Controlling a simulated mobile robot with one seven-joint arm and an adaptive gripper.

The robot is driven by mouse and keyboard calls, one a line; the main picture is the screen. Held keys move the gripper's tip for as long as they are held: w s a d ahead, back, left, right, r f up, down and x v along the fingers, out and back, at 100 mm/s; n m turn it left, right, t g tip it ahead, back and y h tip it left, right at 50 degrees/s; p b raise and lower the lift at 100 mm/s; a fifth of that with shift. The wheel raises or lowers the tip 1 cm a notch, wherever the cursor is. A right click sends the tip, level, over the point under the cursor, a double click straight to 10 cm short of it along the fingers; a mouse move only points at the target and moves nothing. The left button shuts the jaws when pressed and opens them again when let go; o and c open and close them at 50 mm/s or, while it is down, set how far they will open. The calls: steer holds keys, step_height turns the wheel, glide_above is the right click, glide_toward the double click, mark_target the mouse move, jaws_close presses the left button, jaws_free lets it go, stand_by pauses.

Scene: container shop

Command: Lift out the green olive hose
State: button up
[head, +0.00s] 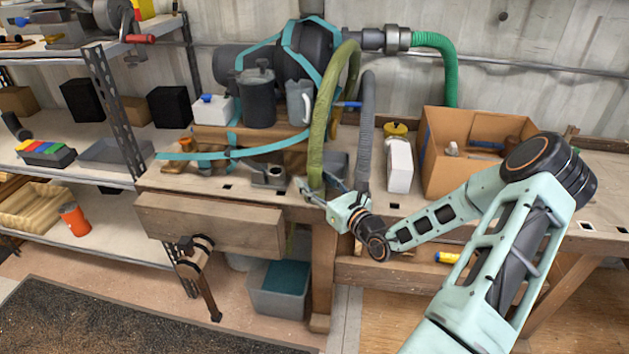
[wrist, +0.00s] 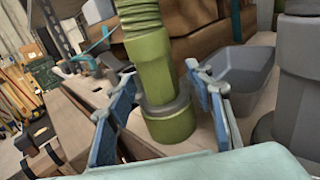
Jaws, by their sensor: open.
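The green olive hose (head: 323,130) rises from the bench top and arches up to the right at its top, in front of the dark tank. In the wrist view its ribbed lower end and smooth collar (wrist: 167,110) stand between the two blue fingers of my gripper (wrist: 160,112). The fingers are apart, with a visible gap on each side of the hose. In the head view my gripper (head: 325,194) is at the hose's lower end, at the bench's front edge. The hose's lowest tip is partly hidden by my gripper.
A grey hose (head: 366,130) stands close to the right. A grey bin (wrist: 243,75) lies just behind the olive hose. A dark tank with teal straps (head: 290,55), a white bottle (head: 399,163) and a cardboard box (head: 432,150) stand on the bench (head: 215,182). A green hose (head: 447,65) hangs behind.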

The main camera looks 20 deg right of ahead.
steer(key=shift+c, duration=0.5)
jaws_close()
steer(key=shift+r, duration=0.15)
